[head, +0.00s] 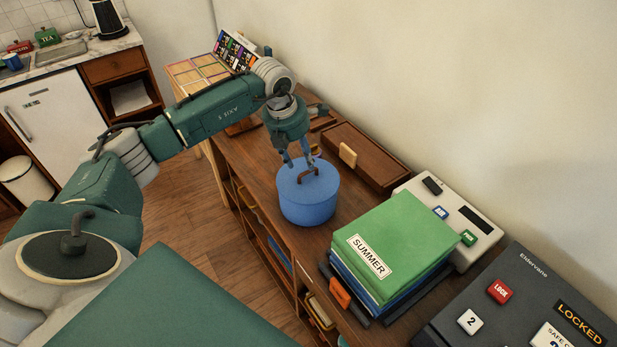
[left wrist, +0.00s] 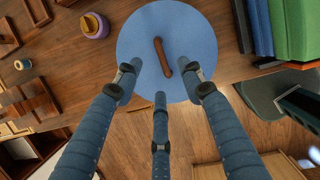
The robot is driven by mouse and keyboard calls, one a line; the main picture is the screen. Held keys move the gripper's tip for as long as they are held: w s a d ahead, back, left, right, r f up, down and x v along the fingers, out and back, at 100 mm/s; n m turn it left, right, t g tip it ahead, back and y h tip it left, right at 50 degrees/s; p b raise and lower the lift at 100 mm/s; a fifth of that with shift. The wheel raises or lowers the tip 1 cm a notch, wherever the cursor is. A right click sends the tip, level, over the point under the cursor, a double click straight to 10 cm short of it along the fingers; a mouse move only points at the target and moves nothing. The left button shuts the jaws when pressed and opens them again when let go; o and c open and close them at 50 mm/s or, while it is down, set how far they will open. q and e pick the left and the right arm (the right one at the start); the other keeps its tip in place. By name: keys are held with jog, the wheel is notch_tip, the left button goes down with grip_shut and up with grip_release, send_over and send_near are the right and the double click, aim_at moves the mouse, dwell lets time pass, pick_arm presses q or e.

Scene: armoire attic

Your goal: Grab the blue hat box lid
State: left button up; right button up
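The round blue hat box (head: 308,210) stands upright on the wooden cabinet top. Its blue lid (head: 296,186) is on it, with a brown bar handle (head: 309,172) in the middle. My left gripper (head: 298,158) points down just above the lid and partly covers its far side. In the left wrist view the lid (left wrist: 140,45) and its handle (left wrist: 163,57) lie ahead of the gripper's spread fingers (left wrist: 160,82). The fingers are apart with nothing between them. I cannot tell whether a fingertip touches the lid. My right gripper is not in view.
A white keypad device (head: 475,235) and a dark safe (head: 535,300) are farther right. A wooden box (head: 365,155) stands behind. A small purple pot (left wrist: 95,25) shows in the wrist view.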

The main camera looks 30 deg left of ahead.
aim_at(306, 168)
pick_arm(q)
jog(key=shift+w+f, duration=0.1)
jog(key=shift+f, duration=0.25)
jog(key=shift+w+f+p, duration=0.1)
jog(key=shift+f+p, duration=0.15)
jog(key=shift+p, duration=0.05)
jog(key=p+x, duration=0.2)
jog(key=x, duration=0.2)
jog(key=shift+w+d+f, duration=0.1)
jog(key=shift+d+f, duration=0.05)
jog(key=shift+w+f, duration=0.1)
jog(key=shift+f, duration=0.1)
jog(key=shift+r, duration=0.1)
grip_shut()
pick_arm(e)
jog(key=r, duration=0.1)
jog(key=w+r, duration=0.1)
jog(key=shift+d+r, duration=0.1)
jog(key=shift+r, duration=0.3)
